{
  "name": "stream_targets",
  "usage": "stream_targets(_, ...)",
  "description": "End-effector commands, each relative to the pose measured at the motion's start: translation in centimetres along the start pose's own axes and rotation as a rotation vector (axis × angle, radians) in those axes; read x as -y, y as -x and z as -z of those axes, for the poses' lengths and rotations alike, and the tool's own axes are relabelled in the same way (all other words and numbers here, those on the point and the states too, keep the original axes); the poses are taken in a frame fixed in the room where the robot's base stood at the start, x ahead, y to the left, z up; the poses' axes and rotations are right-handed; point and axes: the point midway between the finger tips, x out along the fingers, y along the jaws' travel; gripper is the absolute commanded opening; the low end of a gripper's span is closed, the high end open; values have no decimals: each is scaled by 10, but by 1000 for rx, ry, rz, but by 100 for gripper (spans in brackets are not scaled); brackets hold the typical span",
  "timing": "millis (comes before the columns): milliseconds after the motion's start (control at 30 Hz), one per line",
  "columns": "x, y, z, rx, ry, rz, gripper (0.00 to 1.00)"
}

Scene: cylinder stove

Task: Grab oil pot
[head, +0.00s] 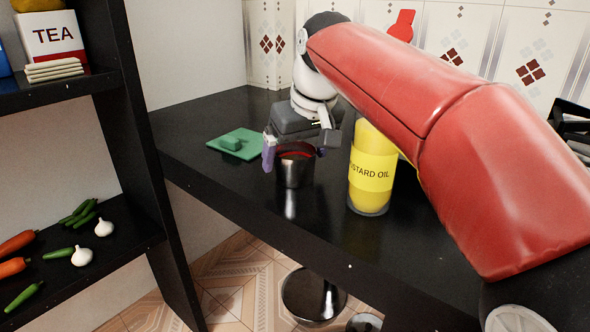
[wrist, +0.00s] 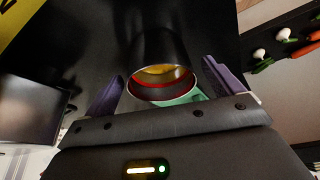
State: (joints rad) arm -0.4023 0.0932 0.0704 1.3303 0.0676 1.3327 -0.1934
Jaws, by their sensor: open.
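A small dark steel pot (head: 294,172) with a red inner rim stands upright on the black counter. My gripper (head: 294,153) is around it, with one purple finger on its left and one on its right. In the wrist view the pot (wrist: 160,92) shows its open mouth, with something yellow inside, between the open fingers of my gripper (wrist: 163,72). Gaps appear between the fingers and the pot there; I cannot tell whether either finger touches it. A clear jar of yellow mustard oil (head: 371,180) stands to the right of the pot, partly behind my arm.
A green board (head: 237,143) with a green block lies left of the pot. A black shelf (head: 110,238) at the left holds vegetables, with a tea box (head: 50,38) above. The tiled wall (head: 268,30) is behind. The counter's front (head: 230,200) is clear.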

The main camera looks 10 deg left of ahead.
Motion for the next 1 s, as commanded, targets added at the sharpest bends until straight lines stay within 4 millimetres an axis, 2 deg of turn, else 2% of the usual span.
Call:
stream_targets(33, 0, -10, -3, 3, 0, 1, 92)
stream_targets(200, 1, -26, -1, 1, 1, 1, 92)
stream_targets(467, 0, -27, -1, 0, 1, 0, 91)
stream_targets(833, 0, -27, -1, 0, 0, 0, 42)
stream_targets(1000, 0, -26, -1, -1, 1, 0, 40)
